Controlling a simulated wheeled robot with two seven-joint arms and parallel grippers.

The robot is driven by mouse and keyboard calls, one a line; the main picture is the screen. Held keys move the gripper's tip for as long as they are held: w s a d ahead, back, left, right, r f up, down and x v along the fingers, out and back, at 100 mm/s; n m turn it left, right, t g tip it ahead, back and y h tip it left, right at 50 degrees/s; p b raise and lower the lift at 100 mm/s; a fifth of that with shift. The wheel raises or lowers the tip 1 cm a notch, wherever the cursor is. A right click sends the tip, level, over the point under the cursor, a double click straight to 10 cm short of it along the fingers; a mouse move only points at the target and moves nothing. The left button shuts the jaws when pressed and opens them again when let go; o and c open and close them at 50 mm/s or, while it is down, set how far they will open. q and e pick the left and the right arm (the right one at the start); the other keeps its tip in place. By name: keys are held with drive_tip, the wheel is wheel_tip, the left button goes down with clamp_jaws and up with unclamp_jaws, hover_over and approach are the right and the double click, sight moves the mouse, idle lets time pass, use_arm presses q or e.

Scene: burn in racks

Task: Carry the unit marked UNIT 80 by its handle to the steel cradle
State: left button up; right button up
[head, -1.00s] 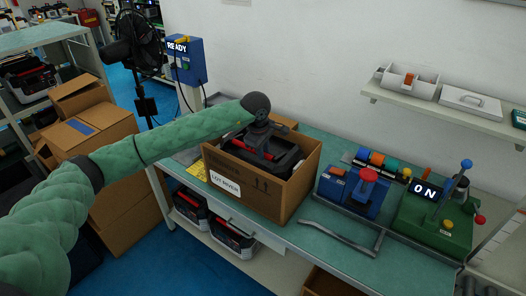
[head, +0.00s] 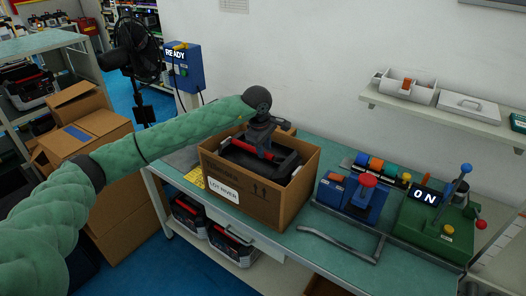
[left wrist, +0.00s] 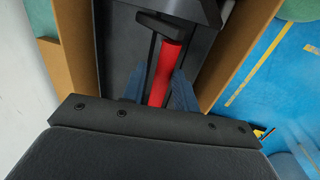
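A dark unit with a red handle (head: 238,149) sits inside an open cardboard box (head: 271,204) labelled LOT RIVER on the bench. No UNIT 80 marking is readable on it. My left gripper (head: 264,150) points down into the box at the handle. In the left wrist view the red handle (left wrist: 167,74) lies between the two blue fingers of my left gripper (left wrist: 158,88), which stand apart with a gap at the left finger. A bent grey steel bar frame (head: 335,246), possibly the cradle, lies on the bench right of the box. My right gripper is not in view.
Other units (head: 232,246) sit on the shelf below. A wall shelf (head: 430,113) hangs at the right. Cardboard boxes (head: 94,140) stand at the left.

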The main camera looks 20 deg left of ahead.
use_arm(q)
drive_tip(key=shift+o, duration=0.9)
drive_tip(key=shift+w+d+r+b, duration=0.2)
drive_tip(key=shift+w+r+b, duration=0.2)
drive_tip(key=shift+w, duration=0.2)
drive_tip(key=shift+o, duration=1.4)
drive_tip(key=shift+w+d+r+b, duration=0.2)
drive_tip(key=shift+w+b, duration=0.2)
drive_tip(key=shift+w, duration=0.1)
drive_tip(key=o, duration=0.6)
drive_tip(key=shift+w+d+r+b, duration=0.15)
drive_tip(key=shift+w+d+b, duration=0.15)
drive_tip(key=shift+w+b, duration=0.4)
drive_tip(key=o, duration=0.6)
drive_tip(key=shift+w, duration=0.25)
drive_tip(key=shift+c, duration=0.2)
drive_tip(key=shift+r, duration=0.15)
drive_tip(key=shift+s+a+r+p, duration=0.1)
drive_tip(key=shift+s+r+p, duration=0.15)
drive_tip(key=shift+r, duration=0.95)
drive_tip(key=shift+s+a+r+p, duration=0.1)
drive_tip(key=shift+s+r, duration=0.15)
drive_tip(key=shift+r, duration=0.9)
